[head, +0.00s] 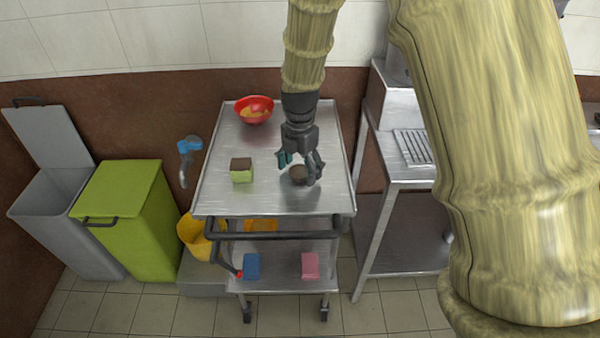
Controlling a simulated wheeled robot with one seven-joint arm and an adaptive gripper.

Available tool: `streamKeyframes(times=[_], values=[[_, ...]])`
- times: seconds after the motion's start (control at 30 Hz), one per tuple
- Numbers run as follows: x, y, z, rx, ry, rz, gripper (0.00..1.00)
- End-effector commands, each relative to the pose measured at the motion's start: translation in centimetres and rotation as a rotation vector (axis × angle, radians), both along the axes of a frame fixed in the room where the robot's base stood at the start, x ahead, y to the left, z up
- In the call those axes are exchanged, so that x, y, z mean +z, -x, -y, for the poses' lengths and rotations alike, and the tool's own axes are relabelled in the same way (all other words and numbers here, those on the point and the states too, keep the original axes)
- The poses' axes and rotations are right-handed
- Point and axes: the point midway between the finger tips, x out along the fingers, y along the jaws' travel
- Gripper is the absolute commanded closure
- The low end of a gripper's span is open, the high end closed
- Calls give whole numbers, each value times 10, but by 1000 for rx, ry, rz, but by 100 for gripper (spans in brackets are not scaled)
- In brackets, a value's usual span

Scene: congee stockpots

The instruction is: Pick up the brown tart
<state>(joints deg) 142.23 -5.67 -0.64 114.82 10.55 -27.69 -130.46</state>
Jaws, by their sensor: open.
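The brown tart (299,174) is a small, round, dark brown thing on the metal top of the cart (223,197), right of the middle. My gripper (300,163) hangs down over it from above, with its fingers spread open. One finger shows to the left of the tart and the other to its right. The fingers partly cover the tart. I cannot tell whether they touch it.
A green and brown block (241,171) stands left of the tart. A red bowl (254,110) with yellow contents stands at the back of the cart. A metal table (405,170) stands to the right. A green bin (125,215) stands to the left. The cart's front left is clear.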

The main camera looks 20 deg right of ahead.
Motion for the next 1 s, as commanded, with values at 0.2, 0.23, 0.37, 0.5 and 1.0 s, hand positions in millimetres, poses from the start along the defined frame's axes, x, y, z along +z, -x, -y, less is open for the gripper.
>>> streamKeyframes(times=[0.2, 0.23, 0.37, 0.5, 1.0], values=[[0, 0, 0, 0, 0, 0, 49], [0, 0, 0, 0, 0, 0, 55], [0, 0, 0, 0, 0, 0, 69], [0, 0, 0, 0, 0, 0, 69], [35, -1, 0, 0, -1, 3, 69]])
